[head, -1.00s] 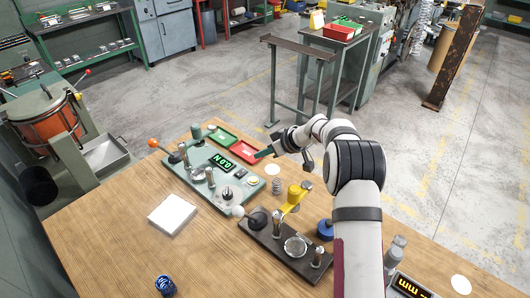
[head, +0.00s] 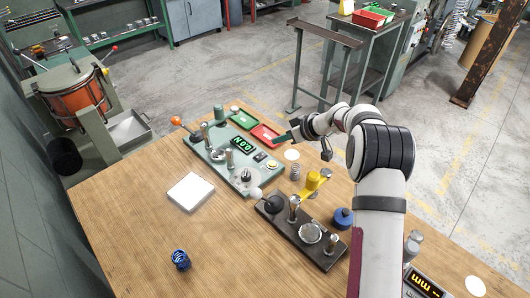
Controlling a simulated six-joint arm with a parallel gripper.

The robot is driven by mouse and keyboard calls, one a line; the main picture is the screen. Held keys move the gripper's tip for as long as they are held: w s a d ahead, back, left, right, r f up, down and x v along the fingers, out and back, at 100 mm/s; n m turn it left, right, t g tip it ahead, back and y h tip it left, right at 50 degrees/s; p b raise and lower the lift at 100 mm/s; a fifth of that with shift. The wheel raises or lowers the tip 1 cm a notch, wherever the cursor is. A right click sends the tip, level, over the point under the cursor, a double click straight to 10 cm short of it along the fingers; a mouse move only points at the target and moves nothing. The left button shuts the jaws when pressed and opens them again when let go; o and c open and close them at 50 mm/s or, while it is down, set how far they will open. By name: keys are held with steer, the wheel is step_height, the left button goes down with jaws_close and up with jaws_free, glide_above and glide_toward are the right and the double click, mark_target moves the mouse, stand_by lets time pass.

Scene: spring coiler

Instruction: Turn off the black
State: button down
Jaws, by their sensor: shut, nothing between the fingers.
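The green coiler machine (head: 212,168) stands on the wooden table, with a lit green display (head: 243,145) on its top. A small black switch-like part (head: 260,156) sits between the display and a yellow button (head: 272,165).
A red tray (head: 264,134) and a green tray (head: 242,119) lie at the machine's back. A white pad (head: 190,192) and a blue spring (head: 181,260) lie on the otherwise clear front left.

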glide_above(260, 154)
steer(key=s+d, duration=0.2)
steer(key=s, duration=0.1)
step_height(260, 154, down, 6)
steer(key=shift+r, duration=0.25)
steer(key=f, duration=0.3)
steer(key=shift+a+f, duration=0.3)
steer(key=shift+a, duration=0.05)
steer(key=shift+f, duration=0.45)
steer(key=shift+f, duration=0.1)
steer(key=shift+s+a+f, duration=0.1)
steer(key=shift+a+f, duration=0.05)
steer(key=shift+f, duration=0.05)
steer(key=shift+w+d+r, duration=0.1)
steer(key=shift+w+d, duration=0.45)
